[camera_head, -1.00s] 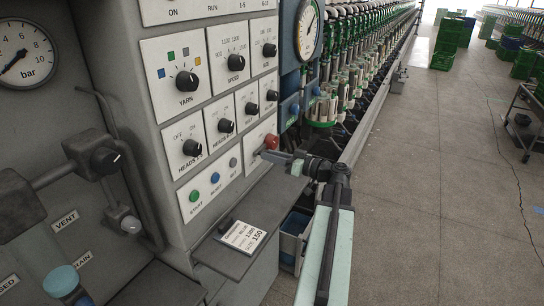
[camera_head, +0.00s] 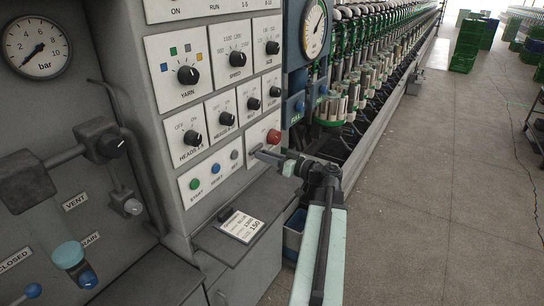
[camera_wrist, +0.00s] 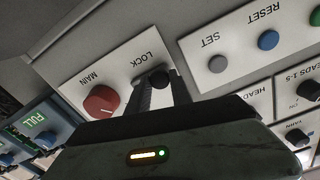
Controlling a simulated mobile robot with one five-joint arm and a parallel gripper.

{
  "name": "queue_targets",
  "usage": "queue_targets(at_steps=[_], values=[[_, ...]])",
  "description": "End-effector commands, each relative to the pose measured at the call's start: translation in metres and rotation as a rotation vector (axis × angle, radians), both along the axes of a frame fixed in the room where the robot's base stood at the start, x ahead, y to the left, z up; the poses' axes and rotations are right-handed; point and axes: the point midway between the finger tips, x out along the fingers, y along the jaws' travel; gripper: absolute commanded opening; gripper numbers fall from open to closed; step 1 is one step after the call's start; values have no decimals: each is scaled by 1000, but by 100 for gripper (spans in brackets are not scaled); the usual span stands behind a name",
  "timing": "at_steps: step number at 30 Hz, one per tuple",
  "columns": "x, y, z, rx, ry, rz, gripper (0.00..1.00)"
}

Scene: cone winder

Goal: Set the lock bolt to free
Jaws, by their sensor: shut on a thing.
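The lock bolt (camera_wrist: 158,77) is a small dark round-ended piece on the white plate (camera_wrist: 125,74) marked LOCK and MAIN, seen upside down in the wrist view. My gripper (camera_wrist: 160,88) is shut on it, a dark finger on either side. In the head view my gripper (camera_head: 258,152) reaches the panel from the right, left of and below the red main knob (camera_head: 274,136), and hides the bolt. The wrist view also shows the red knob (camera_wrist: 101,101) beside the fingers, apart from them. I cannot read any free marking or the bolt's setting.
A grey shelf with a label card (camera_head: 241,225) juts out below the panel. Start, reset and set buttons (camera_head: 215,169) lie left of my gripper, with black selector knobs (camera_head: 193,139) above.

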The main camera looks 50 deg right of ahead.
Motion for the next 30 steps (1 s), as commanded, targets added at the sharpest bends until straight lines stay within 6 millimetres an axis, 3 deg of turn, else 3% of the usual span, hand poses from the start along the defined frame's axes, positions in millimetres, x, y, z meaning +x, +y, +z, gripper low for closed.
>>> queue_targets(at_steps=[2, 3, 5, 14, 24, 30], values=[[0, 5, 1, 1, -1, 21, 0], [-2, 4, 1, 1, -2, 18, 37], [-3, 1, 1, 1, -1, 13, 48], [-11, -7, 0, 1, -1, -2, 48], [-70, -16, 0, 1, -2, -3, 48], [-86, -18, 0, 2, -2, 1, 48]])
